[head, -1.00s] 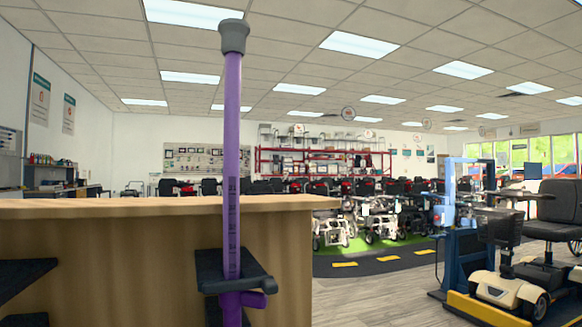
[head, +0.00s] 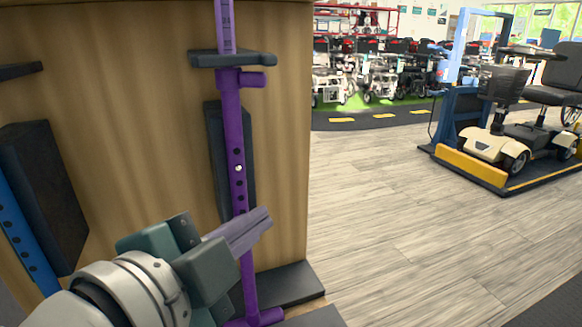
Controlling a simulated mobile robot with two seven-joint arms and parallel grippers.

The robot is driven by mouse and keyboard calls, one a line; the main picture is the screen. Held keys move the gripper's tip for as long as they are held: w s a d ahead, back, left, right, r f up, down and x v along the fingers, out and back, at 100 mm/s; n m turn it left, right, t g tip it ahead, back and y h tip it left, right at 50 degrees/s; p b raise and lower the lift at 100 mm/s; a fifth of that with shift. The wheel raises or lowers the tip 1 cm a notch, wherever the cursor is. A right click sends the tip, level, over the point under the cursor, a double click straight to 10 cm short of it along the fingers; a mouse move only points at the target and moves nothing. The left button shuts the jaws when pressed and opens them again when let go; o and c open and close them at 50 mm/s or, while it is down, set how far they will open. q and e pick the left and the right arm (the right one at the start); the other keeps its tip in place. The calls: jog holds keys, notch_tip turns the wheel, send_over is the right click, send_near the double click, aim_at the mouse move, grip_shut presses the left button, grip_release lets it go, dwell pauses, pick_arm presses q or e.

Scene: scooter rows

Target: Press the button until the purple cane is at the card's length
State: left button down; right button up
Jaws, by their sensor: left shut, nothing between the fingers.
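The purple cane (head: 230,120) stands upright in the head view against a wooden panel. Its upper tube has dark scale marks, and its lower tube has a column of holes. A small pale button (head: 238,168) shows in one hole. A purple lever or collar (head: 252,79) sits just below a dark bracket (head: 205,59) around the cane. My left gripper (head: 262,217) is shut and empty. It overlaps the cane's lower tube in the picture, below the button; I cannot tell whether it touches. The handle is out of frame. No card is visible. My right gripper is out of view.
A blue cane (head: 22,240) with holes stands at the left beside a dark backing block (head: 48,190). A dark foot (head: 285,285) lies at the panel's base. Grey floor (head: 400,230) is open to the right, with a scooter (head: 495,140) on a yellow-edged platform beyond.

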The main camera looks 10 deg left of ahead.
aim_at(232, 178)
pick_arm(q)
jog(key=shift+a, duration=0.1)
jog(key=shift+w+a+b, duration=0.5)
jog(key=shift+w+a, duration=0.3)
jog(key=shift+w, duration=0.45)
jog(key=shift+w+a+b, duration=0.55)
jog(key=shift+w+a, duration=0.2)
jog(key=shift+w, duration=0.45)
jog(key=shift+w+a+b, duration=0.5)
jog(key=shift+w+a, duration=0.3)
jog(key=shift+w, duration=0.45)
jog(key=shift+w+a, duration=0.2)
jog(key=shift+w, duration=0.15)
jog(key=shift+w+a, duration=0.3)
jog(key=shift+w, duration=0.15)
jog(key=shift+a, duration=0.1)
dwell(0.5)
